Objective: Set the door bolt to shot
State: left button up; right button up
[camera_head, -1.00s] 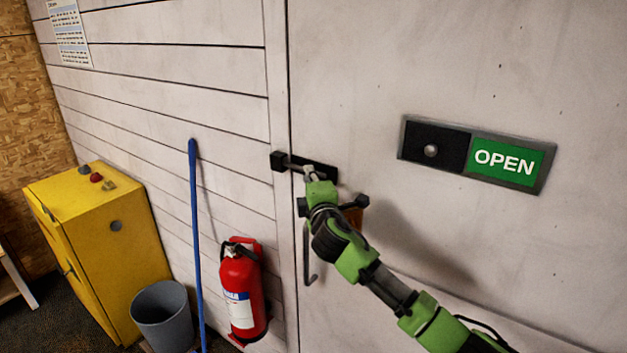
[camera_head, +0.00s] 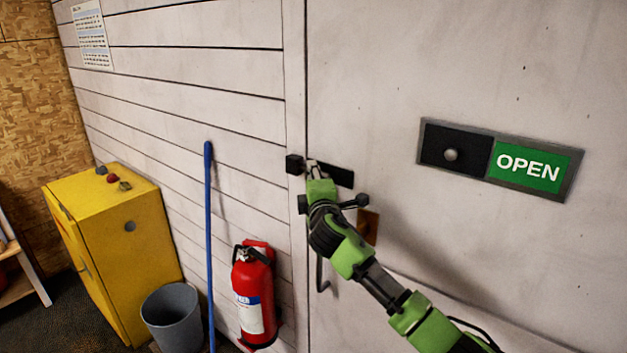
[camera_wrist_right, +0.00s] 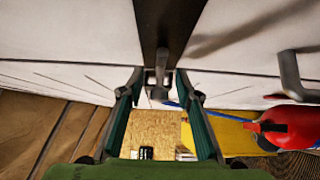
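The door bolt has a black plate (camera_head: 341,177) on the pale door and a small black keeper (camera_head: 295,164) on the frame to its left. In the right wrist view the plate (camera_wrist_right: 165,25) runs down from the top, with a grey bolt handle (camera_wrist_right: 160,72) at its lower end. My right gripper (camera_head: 315,177) is at the bolt, just right of the keeper. In the wrist view its fingers (camera_wrist_right: 160,82) stand apart on both sides of the handle, with gaps visible. The fingers partly hide the rod, so its exact reach into the keeper is unclear. My left gripper is not in view.
A sign (camera_head: 528,167) reading OPEN is right of the bolt. A door handle (camera_head: 321,272) hangs below my arm. A red extinguisher (camera_head: 254,300), blue pole (camera_head: 209,240), grey bin (camera_head: 172,318) and yellow cabinet (camera_head: 115,255) stand to the left.

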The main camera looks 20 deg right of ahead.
jog(key=s+a, duration=0.1)
jog(key=s, duration=1)
jog(key=shift+s+a, duration=0.25)
jog(key=shift+s, duration=0.15)
jog(key=shift+f, duration=0.15)
